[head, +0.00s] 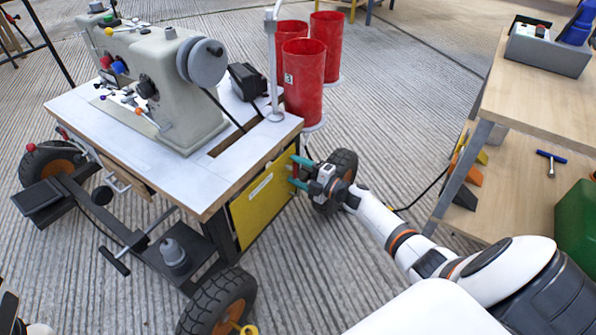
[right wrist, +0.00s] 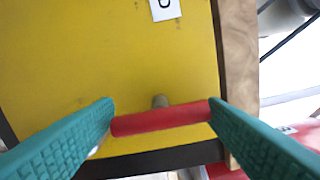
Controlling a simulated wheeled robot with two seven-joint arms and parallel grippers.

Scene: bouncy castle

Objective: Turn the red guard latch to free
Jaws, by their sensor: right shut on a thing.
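The red guard latch (right wrist: 160,119) is a short red bar on a small round post in front of the yellow guard panel (right wrist: 110,60). In the right wrist view it lies nearly level, its right end slightly higher. My right gripper (right wrist: 163,120) has one green finger at each end of the bar and is shut on it. In the head view the right gripper (head: 298,172) is at the right edge of the yellow panel (head: 262,203), under the sewing machine table (head: 75,128). The latch is too small to make out clearly there. My left gripper is not identifiable.
A grey sewing machine (head: 165,85) stands on the wheeled table. Red cylinders (head: 304,75) stand behind its right corner. A black tyre (head: 340,170) is just beside my right gripper. A wooden workbench (head: 530,95) is at the right, with open floor between.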

